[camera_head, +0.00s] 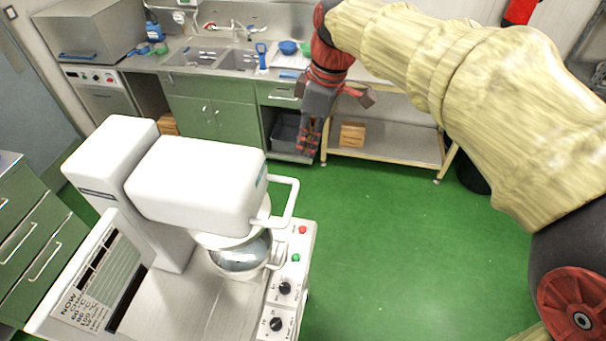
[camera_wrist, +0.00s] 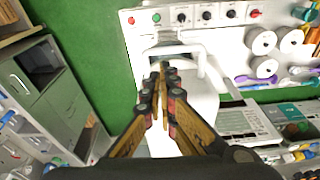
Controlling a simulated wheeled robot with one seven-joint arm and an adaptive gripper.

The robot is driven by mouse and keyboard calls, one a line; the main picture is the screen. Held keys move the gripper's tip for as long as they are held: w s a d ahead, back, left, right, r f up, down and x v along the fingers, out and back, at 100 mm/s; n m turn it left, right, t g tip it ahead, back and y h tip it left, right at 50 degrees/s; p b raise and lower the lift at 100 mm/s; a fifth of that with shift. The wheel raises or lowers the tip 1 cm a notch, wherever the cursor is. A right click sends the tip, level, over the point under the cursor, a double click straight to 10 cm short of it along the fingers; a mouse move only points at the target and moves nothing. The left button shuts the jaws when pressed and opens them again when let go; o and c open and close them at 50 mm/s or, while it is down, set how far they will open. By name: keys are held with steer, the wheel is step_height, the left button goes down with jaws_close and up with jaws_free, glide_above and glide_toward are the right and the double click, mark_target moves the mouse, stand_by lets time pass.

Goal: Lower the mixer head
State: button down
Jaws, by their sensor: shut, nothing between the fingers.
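The white mixer head (camera_head: 205,185) sits on its column above a shiny metal bowl (camera_head: 240,255). The head looks nearly level, and I cannot tell its exact tilt. A white loop handle (camera_head: 290,200) sticks out from its front. The wrist view also shows the head (camera_wrist: 204,105) and handle (camera_wrist: 203,62), with the fingers overlapping them in the picture. My gripper (camera_head: 308,145) hangs with its fingers down, beyond and apart from the handle in the head view. Its fingers meet in the wrist view (camera_wrist: 164,76), shut and empty.
The mixer's control panel (camera_head: 290,262) has knobs and red and green buttons. A sink counter (camera_head: 215,60) and a low shelf table (camera_head: 385,140) stand behind. Green floor (camera_head: 390,240) is clear to the right. Drawers (camera_head: 30,230) stand at left.

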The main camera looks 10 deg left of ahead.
steer(key=p, duration=0.2)
glide_toward(294, 192)
steer(key=shift+n, duration=0.4)
steer(key=f, duration=0.3)
steer(key=a+f, duration=0.1)
steer(key=f, duration=0.2)
steer(key=shift+w+a+f, duration=0.1)
steer(key=shift+a+f, duration=0.05)
steer(key=shift+f, duration=0.25)
step_height(294, 192, down, 18)
steer(key=b, duration=1.1)
steer(key=shift+r, duration=0.1)
